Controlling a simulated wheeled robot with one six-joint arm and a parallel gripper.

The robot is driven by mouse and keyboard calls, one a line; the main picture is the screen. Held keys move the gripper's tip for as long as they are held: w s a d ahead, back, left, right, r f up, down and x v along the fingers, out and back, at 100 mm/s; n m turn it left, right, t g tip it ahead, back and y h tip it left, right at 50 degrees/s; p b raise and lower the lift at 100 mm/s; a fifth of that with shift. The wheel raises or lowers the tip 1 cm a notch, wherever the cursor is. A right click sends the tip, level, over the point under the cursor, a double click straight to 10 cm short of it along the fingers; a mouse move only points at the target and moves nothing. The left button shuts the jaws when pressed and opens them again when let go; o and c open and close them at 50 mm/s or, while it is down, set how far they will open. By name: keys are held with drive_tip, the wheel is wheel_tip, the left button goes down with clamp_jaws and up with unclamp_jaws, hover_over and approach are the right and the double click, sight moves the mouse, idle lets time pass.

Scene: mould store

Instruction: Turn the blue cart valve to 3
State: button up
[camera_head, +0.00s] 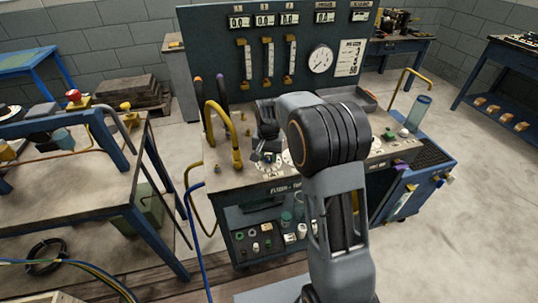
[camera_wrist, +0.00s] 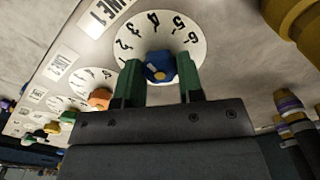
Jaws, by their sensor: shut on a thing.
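The blue cart valve is a small blue knob (camera_wrist: 160,67) with a yellow mark, in the middle of a white round dial (camera_wrist: 191,50) in the wrist view. The dial's numbers run from about 1 at the left over the top to 6 at the right. I cannot tell which number the mark points to. My gripper (camera_wrist: 160,80) has its two green fingers on either side of the knob, shut on it. In the head view my gripper (camera_head: 266,154) is low over the cart top (camera_head: 225,177), and the blue knob is not clearly visible.
An orange knob (camera_wrist: 99,98) on another dial is left of the blue one. A thick yellow pipe (camera_head: 236,150) stands close left of my gripper. A gauge panel (camera_head: 220,65) rises behind.

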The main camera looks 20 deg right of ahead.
sight(268, 156)
idle(0.4)
drive_tip(key=o, duration=0.9)
wheel_tip(268, 156, up, 14)
drive_tip(key=shift+f+p, duration=0.1)
drive_tip(key=shift+p, duration=0.4)
drive_tip(key=shift+s+a+r+n+t+p, duration=0.1)
drive_tip(key=shift+s+n+t+p, duration=0.7)
drive_tip(key=shift+s, duration=3.1)
drive_tip(key=shift+s+d+r+n+t+p, duration=0.1)
drive_tip(key=shift+s+n+t+p, duration=0.65)
drive_tip(key=shift+s, duration=3.1)
drive_tip(key=shift+s+a+n+t+p, duration=0.2)
drive_tip(key=shift+s+n+p, duration=0.65)
drive_tip(key=shift+s, duration=3.05)
